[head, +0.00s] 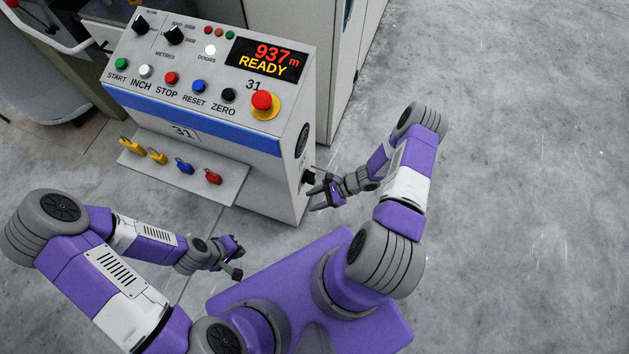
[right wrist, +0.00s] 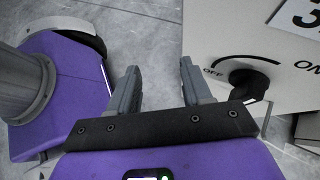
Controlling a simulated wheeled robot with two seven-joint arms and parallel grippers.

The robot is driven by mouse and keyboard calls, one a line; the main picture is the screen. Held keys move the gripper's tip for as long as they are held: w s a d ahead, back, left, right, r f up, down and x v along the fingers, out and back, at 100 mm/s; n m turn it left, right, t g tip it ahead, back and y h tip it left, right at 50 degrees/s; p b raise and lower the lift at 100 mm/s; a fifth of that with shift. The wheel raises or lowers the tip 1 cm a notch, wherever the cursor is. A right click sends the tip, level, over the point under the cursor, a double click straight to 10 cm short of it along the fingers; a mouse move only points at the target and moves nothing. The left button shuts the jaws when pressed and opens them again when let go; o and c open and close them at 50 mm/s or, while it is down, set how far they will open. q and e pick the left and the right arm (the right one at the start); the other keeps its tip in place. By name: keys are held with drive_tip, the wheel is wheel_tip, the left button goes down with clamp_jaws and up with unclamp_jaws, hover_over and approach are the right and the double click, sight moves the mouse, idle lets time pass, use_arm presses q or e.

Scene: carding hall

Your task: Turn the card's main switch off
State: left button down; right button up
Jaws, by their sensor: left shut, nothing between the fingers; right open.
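The main switch is a black rotary knob (right wrist: 250,83) on the side face of the card's control cabinet (head: 281,187), between the printed words OFF on its left and ON on its right. I cannot tell which word it points to. In the head view the knob (head: 308,177) is small and partly hidden by my right gripper (head: 314,196). That gripper is open and empty beside the switch. In the right wrist view its fingers (right wrist: 158,78) are left of the knob, not around it. My left gripper (head: 237,260) is shut and empty, low in front of the cabinet.
The sloped panel carries several buttons, a red emergency stop (head: 262,101) and a display (head: 266,58) reading 937 m READY. A shelf (head: 228,186) with several coloured padlocks juts from the cabinet's front. The concrete floor (head: 520,200) on the right is clear.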

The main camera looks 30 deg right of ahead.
sight(315, 177)
drive_tip(key=w+d+f+m+t+h+b, duration=0.1)
drive_tip(key=w+d+f+m+t, duration=0.15)
drive_tip(key=d, duration=0.25)
drive_tip(key=w+d+f+m+t+h+b, duration=0.1)
drive_tip(key=w+d+m+t, duration=0.1)
drive_tip(key=d+m+t, duration=0.25)
drive_tip(key=shift+n, duration=0.4)
drive_tip(key=b+x, duration=0.1)
drive_tip(key=x, duration=0.6)
drive_tip(key=shift+w+d+b, duration=0.1)
drive_tip(key=shift+w+b, duration=0.1)
drive_tip(key=shift+b, duration=0.15)
clamp_jaws()
